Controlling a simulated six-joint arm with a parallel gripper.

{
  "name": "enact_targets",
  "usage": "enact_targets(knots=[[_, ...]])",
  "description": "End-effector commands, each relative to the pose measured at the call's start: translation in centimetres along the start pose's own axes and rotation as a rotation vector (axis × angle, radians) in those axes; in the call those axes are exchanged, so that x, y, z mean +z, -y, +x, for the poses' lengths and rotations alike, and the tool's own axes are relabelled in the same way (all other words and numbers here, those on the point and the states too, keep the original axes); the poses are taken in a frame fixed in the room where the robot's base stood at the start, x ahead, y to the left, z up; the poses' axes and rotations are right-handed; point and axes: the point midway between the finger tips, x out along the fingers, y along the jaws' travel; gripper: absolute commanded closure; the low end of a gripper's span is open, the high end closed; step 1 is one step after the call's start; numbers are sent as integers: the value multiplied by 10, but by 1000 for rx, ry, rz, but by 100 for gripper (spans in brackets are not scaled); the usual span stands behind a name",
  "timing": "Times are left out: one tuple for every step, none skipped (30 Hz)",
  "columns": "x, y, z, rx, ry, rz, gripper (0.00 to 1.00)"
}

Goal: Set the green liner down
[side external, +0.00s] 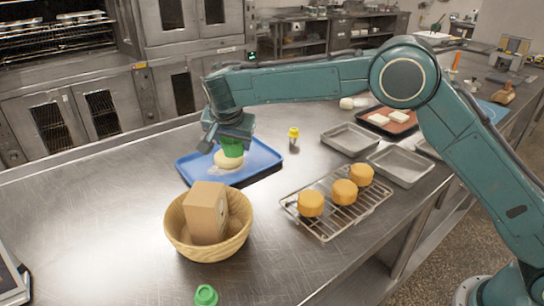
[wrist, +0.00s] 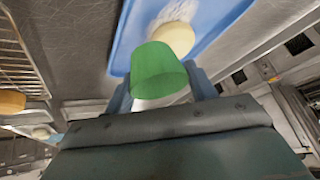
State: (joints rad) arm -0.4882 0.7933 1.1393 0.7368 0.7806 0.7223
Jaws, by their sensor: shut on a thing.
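The green liner (side external: 232,147) is a small tapered cup. My gripper (side external: 230,135) is shut on it above the blue tray (side external: 262,157). In the wrist view the liner (wrist: 158,70) sits between my gripper's fingers (wrist: 165,92). A pale dough round (side external: 228,160) lies on the blue tray right below the liner; in the wrist view the dough (wrist: 178,38) shows just beyond it. I cannot tell whether the liner touches the dough. A white floury patch shows on the tray beside the dough.
A wire rack (side external: 328,222) with three orange cakes (side external: 345,192) is to the right. A yellow-capped shaker (side external: 293,134) stands behind the tray. A green-lidded item (side external: 206,295) is at the front edge. Bare counter lies at left.

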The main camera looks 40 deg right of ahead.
Motion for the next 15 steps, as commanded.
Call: enact_targets(knots=[[-11,-18,4,43,-11,65,52],[-17,-28,6,67,-17,106,52],[-24,-41,9,100,-26,159,52],[-29,-51,10,123,-32,198,52],[-34,-62,12,147,-39,236,52],[-40,-74,13,177,-47,284,52],[-44,-84,14,198,-53,321,52],[-48,-93,14,219,-58,355,52],[-53,-105,15,245,-64,396,52],[-56,-113,16,263,-69,426,52],[-59,-120,16,280,-75,453,52],[-62,-129,16,298,-79,485,52],[-64,-135,15,311,-82,506,52],[-66,-140,16,324,-86,526,52],[-68,-146,15,337,-89,547,52]])
